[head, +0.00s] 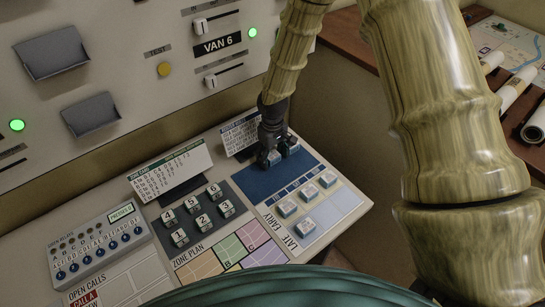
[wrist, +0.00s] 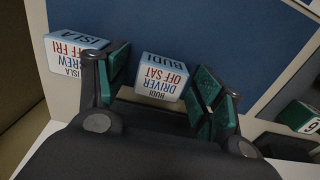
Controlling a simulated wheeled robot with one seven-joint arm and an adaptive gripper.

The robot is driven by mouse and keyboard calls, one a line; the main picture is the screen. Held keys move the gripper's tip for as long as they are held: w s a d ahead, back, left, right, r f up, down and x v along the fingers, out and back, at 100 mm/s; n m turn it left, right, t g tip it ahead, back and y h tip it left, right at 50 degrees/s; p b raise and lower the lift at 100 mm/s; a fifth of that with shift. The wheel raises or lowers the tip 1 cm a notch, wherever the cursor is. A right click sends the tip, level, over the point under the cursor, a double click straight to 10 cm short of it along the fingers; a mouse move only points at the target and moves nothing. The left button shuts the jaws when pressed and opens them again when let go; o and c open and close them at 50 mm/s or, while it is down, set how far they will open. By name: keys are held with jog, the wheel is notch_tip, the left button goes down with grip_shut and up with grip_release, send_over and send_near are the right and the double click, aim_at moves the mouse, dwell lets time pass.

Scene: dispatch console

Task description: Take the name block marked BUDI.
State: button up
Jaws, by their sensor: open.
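The BUDI name block (wrist: 163,76), white with blue faces and lettering reading DRIVER OFF SAT, stands on a dark blue area (wrist: 225,35) in the wrist view. My gripper (wrist: 165,88) is open with its green pads on either side of the block. A narrow gap shows at each side of it. In the head view my gripper (head: 270,153) is low over the far part of the blue area, largely covering the block. The ISLA block (wrist: 72,52), with red lettering, stands just outside the left finger in the wrist view.
Several white name blocks (head: 287,207) stand on the lighter near part of the board. Numbered blocks (head: 201,222) stand on a dark panel to the left. Upright cards, including the zone card (head: 170,170), stand behind. The console wall (head: 140,60) rises at the back.

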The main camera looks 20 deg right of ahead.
jog(key=shift+c, duration=0.4)
jog(key=c, duration=0.9)
jog(key=shift+r, duration=0.15)
jog(key=shift+c, duration=0.2)
